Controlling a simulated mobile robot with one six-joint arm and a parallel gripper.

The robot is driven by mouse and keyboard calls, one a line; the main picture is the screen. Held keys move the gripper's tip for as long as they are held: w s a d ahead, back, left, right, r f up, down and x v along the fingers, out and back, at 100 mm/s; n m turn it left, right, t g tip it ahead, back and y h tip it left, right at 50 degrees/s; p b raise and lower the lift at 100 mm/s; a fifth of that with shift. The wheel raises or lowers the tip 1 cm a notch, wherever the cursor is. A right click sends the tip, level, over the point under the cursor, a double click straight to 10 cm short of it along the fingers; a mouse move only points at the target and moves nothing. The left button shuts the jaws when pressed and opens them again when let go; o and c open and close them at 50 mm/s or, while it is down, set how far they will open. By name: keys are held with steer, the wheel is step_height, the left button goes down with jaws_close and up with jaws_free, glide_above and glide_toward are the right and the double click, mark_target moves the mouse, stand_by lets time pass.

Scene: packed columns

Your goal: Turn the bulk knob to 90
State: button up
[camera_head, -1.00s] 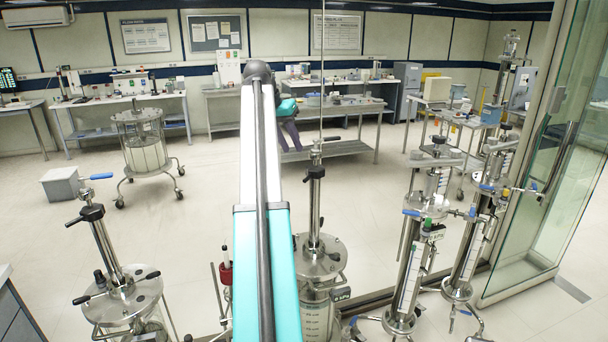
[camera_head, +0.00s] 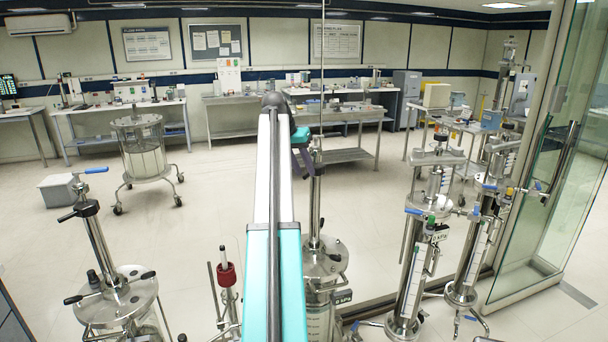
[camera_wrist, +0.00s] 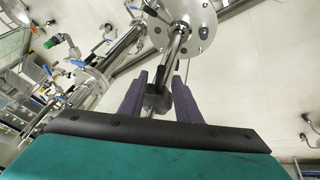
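A steel column (camera_head: 326,262) with a round top plate and an upright tube stands right of my arm in the head view. A dark fitting (camera_head: 316,170) sits on its tube. In the wrist view the purple fingers of my gripper (camera_wrist: 158,82) are apart, with a dark block (camera_wrist: 157,102) on a steel rod between them. I cannot tell whether they touch it. A column's round plate (camera_wrist: 194,25) lies beyond. In the head view my gripper (camera_head: 303,150) is mostly hidden behind my arm. No knob marked bulk and no 90 mark can be read.
Two slim columns (camera_head: 413,278) (camera_head: 472,252) with blue handles stand at the right by a glass panel (camera_head: 555,170). Another column (camera_head: 118,296) stands at the front left, and a red-capped piece (camera_head: 226,275) is just left of my arm.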

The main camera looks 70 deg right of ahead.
steer(key=shift+s+d+f, duration=0.1)
steer(key=shift+d+f, duration=0.05)
steer(key=shift+f, duration=0.2)
jaws_close()
